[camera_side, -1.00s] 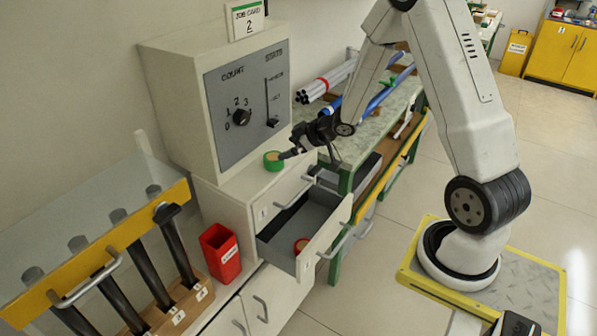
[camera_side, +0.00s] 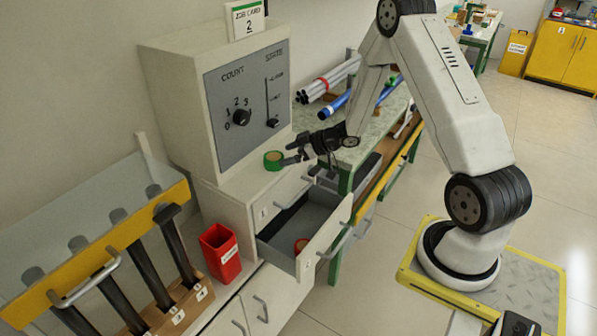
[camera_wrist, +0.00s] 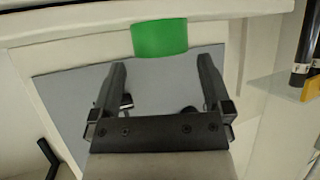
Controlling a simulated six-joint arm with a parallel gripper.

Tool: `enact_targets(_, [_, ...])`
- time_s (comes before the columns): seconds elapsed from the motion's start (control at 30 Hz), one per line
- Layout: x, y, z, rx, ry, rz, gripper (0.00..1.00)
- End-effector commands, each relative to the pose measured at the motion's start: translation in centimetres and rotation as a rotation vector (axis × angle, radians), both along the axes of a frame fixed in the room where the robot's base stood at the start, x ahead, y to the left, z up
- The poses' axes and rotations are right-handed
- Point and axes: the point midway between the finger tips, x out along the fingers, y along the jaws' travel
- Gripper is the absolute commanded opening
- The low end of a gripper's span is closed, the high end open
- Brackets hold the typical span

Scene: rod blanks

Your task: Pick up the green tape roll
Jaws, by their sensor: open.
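The green tape roll (camera_side: 273,160) lies on the white cabinet top at the foot of the grey-fronted control box. In the wrist view the green tape roll (camera_wrist: 160,38) shows as a green band just beyond my fingertips, roughly centred between them. My gripper (camera_side: 292,157) is open and empty, just right of the roll in the side view, with a small gap seeming to remain between them. In the wrist view my gripper (camera_wrist: 161,66) has its two dark fingers spread wide, with nothing between them.
The control box (camera_side: 240,110) rises close behind the roll. A red bin (camera_side: 220,253) and a rack of black rods (camera_side: 175,245) stand left. A bench with pipes (camera_side: 330,82) is behind my gripper.

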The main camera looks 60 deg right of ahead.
Motion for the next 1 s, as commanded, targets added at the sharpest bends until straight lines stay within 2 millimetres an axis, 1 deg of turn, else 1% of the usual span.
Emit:
enact_targets(0.27, [0.5, 0.2, -0.3, -0.001, 0.000, 0.000, 1.00])
enact_targets(0.6, [3.4, 1.5, -1.9, -0.001, 0.001, 0.000, 1.00])
enact_targets(0.7, [4.0, 1.8, -2.3, -0.001, 0.000, 0.000, 1.00])
enact_targets(1.0, [4.3, 1.9, -2.4, -0.001, 0.000, -0.002, 1.00])
